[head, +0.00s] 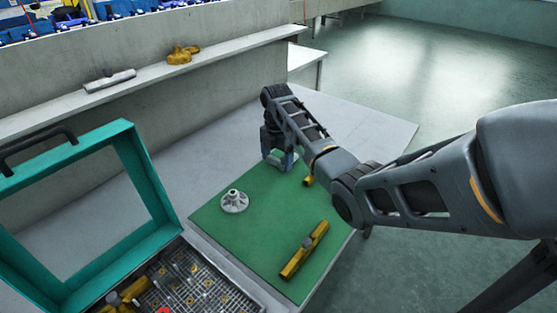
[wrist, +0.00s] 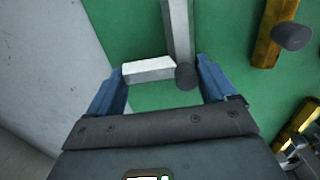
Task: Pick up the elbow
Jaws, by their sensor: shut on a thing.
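The elbow (wrist: 178,28) is a light grey L-shaped piece with one arm pointing up the wrist view, a pale arm pointing left, and a dark round end at the corner. My gripper (wrist: 161,66) is shut on it, with a blue finger at each side of the pale arm and corner. In the head view my gripper (head: 278,160) is low at the far edge of the green mat (head: 262,232). The elbow is mostly hidden there by the gripper and arm. I cannot tell whether it touches the mat.
A yellow piece with a dark knob (head: 305,250) lies on the mat's near right, and a silver flanged part (head: 234,202) on its left. A small yellow part (head: 308,181) is beside my gripper. An open green case (head: 150,185) stands left. A ledge (head: 140,83) runs behind.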

